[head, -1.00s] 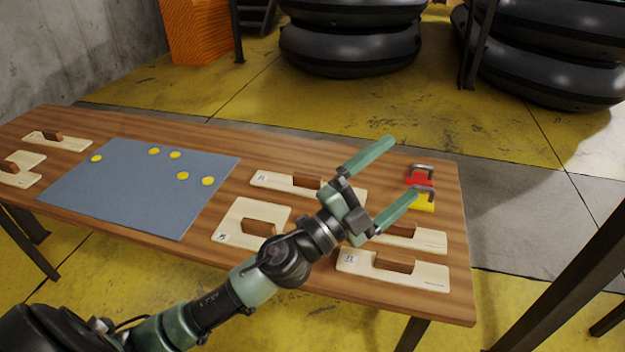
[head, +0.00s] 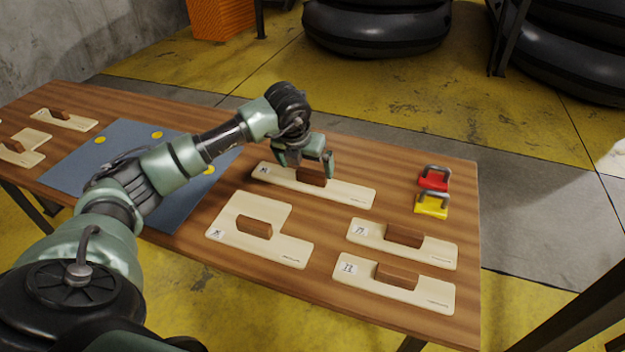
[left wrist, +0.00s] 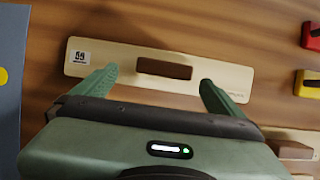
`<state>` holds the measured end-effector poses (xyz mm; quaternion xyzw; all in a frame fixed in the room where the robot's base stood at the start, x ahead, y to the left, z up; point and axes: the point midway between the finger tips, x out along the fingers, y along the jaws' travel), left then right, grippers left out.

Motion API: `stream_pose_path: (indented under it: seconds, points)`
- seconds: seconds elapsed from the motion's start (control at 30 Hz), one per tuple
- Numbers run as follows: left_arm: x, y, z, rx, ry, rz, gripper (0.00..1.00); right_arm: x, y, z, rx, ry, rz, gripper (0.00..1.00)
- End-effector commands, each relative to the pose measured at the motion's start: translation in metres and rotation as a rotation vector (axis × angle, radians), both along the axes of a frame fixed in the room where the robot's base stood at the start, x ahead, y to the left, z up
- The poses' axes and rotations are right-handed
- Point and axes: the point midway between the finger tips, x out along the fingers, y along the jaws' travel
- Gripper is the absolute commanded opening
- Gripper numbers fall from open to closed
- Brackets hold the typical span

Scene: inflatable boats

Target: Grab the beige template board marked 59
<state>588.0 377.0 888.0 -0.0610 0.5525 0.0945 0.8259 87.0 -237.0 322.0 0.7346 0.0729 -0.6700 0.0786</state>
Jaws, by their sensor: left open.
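The beige template board (head: 350,192) lies flat on the wooden table with a brown block handle (head: 311,175) on it. In the left wrist view the board (left wrist: 120,52) has a white label (left wrist: 81,57) that appears to read 59. My left gripper (head: 305,168) is open above the board and points down. In the left wrist view its fingers (left wrist: 159,76) stand apart, to the left and right of the brown handle (left wrist: 164,68). I cannot tell how high the fingertips are above the board. My right gripper is not in view.
A bigger beige board (head: 225,218) lies in front, and two more boards (head: 440,251) (head: 425,296) lie at the front right. Red (head: 433,180) and yellow (head: 431,207) padlocks sit at the right. A blue-grey mat (head: 85,165) with yellow discs is at the left.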

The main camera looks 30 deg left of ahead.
Motion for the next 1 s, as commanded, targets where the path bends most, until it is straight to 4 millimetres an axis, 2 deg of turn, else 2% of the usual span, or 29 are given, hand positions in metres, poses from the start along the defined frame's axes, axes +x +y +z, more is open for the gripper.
stream_pose_path:
  seconds: [0.3, 0.63, 0.9, 1.0]
  points:
    - [0.022, -0.001, -0.039, -0.003, 0.001, -0.003, 1.00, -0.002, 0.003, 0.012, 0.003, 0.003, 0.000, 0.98]
    - [0.025, 0.000, -0.046, -0.002, -0.002, -0.004, 1.00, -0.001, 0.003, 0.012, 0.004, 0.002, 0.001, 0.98]
    - [0.025, 0.000, -0.046, -0.003, -0.002, -0.005, 0.26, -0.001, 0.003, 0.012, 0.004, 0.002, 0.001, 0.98]
    - [0.025, 0.000, -0.045, -0.003, -0.004, -0.004, 0.27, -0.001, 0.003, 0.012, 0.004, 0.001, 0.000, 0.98]
